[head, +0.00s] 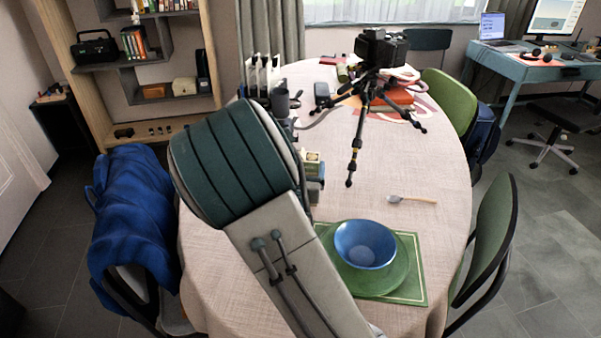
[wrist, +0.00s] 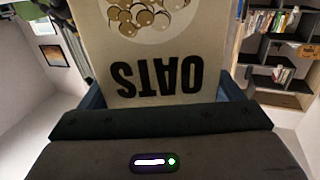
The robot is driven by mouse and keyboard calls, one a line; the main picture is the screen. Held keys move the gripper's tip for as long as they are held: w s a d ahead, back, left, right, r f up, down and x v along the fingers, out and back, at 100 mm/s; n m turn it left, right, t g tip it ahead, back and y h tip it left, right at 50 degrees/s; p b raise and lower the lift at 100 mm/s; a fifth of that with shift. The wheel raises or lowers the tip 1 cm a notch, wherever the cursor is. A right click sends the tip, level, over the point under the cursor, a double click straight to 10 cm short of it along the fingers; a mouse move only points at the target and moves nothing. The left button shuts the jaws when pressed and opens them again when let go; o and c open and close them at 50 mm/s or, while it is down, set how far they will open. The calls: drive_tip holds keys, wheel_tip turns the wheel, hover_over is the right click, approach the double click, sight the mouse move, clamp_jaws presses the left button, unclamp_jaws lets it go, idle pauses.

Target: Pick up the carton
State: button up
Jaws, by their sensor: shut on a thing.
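The carton (wrist: 157,40) is a pale box with "OATS" in dark letters, upside down in the wrist view, below a printed picture of round tan shapes. It fills the upper middle of that view, and its top runs out of frame. My gripper (wrist: 160,96) has a blue finger at each side of the carton and is shut on it. In the head view my arm covers most of the gripper. A small part of a pale, greenish box (head: 313,160) shows beside the arm, probably the carton. I cannot tell whether it touches the table.
A blue bowl (head: 365,244) sits on a green plate and placemat (head: 413,284) on the round table (head: 300,213). A spoon (head: 412,200) lies behind them. A camera tripod (head: 358,130) stands farther back. Chairs surround the table; a blue cloth (head: 135,210) covers the left one.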

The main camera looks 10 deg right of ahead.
sight(301, 156)
drive_tip(key=shift+r, duration=0.55)
wheel_tip(301, 156, up, 3)
drive_tip(key=shift+r+p, duration=0.15)
drive_tip(key=shift+p, duration=0.4)
drive_tip(key=shift+s+d+r+p, duration=0.15)
drive_tip(key=shift+s+d+r, duration=0.95)
drive_tip(key=shift+d, duration=0.5)
drive_tip(key=shift+s+d+r+p, duration=0.2)
drive_tip(key=shift+s+d+r, duration=0.95)
drive_tip(key=shift+d, duration=0.4)
drive_tip(key=shift+s+d+r+p, duration=0.15)
drive_tip(key=shift+s+d+r, duration=0.95)
drive_tip(key=shift+d, duration=0.5)
